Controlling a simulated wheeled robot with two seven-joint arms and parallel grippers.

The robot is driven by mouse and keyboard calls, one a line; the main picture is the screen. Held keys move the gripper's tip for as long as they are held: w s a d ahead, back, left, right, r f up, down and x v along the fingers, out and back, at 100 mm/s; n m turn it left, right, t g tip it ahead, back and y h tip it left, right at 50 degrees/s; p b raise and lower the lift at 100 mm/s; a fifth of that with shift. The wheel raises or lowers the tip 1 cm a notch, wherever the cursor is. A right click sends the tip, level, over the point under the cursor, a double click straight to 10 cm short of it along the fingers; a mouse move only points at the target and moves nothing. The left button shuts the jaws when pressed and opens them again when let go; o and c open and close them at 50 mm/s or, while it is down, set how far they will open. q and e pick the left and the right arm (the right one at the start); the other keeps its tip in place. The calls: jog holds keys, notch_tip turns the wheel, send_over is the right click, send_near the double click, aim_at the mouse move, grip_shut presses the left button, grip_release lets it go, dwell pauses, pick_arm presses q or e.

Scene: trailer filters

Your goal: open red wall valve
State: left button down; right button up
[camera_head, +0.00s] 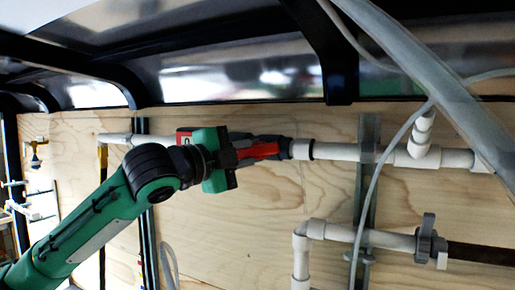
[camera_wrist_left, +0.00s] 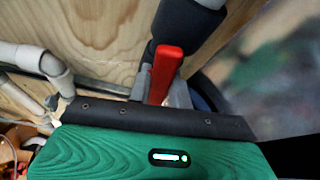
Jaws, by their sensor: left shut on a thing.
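The red valve handle (camera_head: 262,151) sits on a white pipe (camera_head: 338,152) that runs level along the plywood wall in the head view. My left gripper (camera_head: 268,150) reaches it from the left and is shut on the red handle. In the left wrist view the red handle (camera_wrist_left: 166,68) stands up between the grey fingertips (camera_wrist_left: 163,90), in front of the dark valve body (camera_wrist_left: 190,22). My right gripper is in neither view.
A lower white pipe (camera_head: 370,237) with a grey valve (camera_head: 429,240) is at the lower right. A thick grey hose (camera_head: 440,85) crosses the upper right. Black frame beams (camera_head: 335,60) run above. Bare plywood (camera_head: 225,235) lies below the gripper.

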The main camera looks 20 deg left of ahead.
pick_arm(q)
jog(key=shift+r+m, duration=0.15)
jog(key=shift+m, duration=0.45)
jog(key=shift+m+g, duration=0.4)
jog(key=shift+m, duration=0.1)
jog(key=shift+r, duration=0.1)
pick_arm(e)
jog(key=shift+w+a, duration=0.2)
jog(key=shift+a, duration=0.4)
pick_arm(q)
jog(key=c, duration=1.3)
grip_release()
jog(key=shift+s+a+b, duration=0.2)
jog(key=shift+s+b, duration=0.2)
jog(key=shift+s, duration=0.05)
jog(key=shift+b+v, duration=2.75)
jog(key=shift+v, duration=3.65)
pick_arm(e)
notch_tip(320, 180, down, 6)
